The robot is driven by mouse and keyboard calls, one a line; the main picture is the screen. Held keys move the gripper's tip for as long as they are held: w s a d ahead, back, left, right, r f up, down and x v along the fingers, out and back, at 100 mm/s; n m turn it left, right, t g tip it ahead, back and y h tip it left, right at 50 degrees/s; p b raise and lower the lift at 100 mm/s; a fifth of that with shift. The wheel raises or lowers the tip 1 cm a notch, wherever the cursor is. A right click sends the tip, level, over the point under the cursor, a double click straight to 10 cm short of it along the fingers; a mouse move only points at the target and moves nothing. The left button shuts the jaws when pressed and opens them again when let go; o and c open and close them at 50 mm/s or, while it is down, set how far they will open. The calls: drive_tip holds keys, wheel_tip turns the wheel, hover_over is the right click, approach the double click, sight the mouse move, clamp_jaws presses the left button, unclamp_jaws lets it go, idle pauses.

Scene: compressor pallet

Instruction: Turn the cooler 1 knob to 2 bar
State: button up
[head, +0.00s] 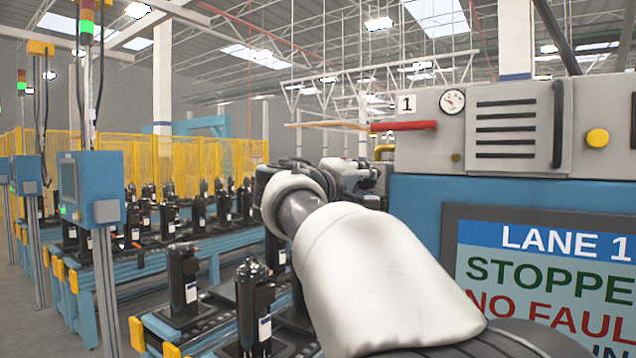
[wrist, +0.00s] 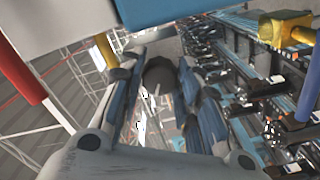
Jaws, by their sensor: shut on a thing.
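The cooler 1 unit (head: 424,150) is a grey housing on a blue base, marked with a "1" label (head: 408,103). A round white gauge (head: 452,101) sits on its front; its needle is too small to read as a value. My gripper (wrist: 160,78) is shut on a dark round knob (wrist: 158,72), which shows between the two fingertips in the wrist view. No pointer or scale shows on the knob. In the head view, my white arm hides most of the gripper and the knob, at the unit's left side.
A red pipe (head: 404,126) runs left from the housing above my gripper. A yellow button (head: 597,138) and a "LANE 1" stopped screen (head: 545,265) are on the right. Black compressors (head: 184,280) stand on blue conveyor lanes at left, with yellow fencing (head: 100,155) behind.

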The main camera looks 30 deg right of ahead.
idle(0.3)
drive_tip(key=o, duration=1.1)
drive_tip(key=shift+c, duration=0.2)
drive_tip(key=v, duration=1.2)
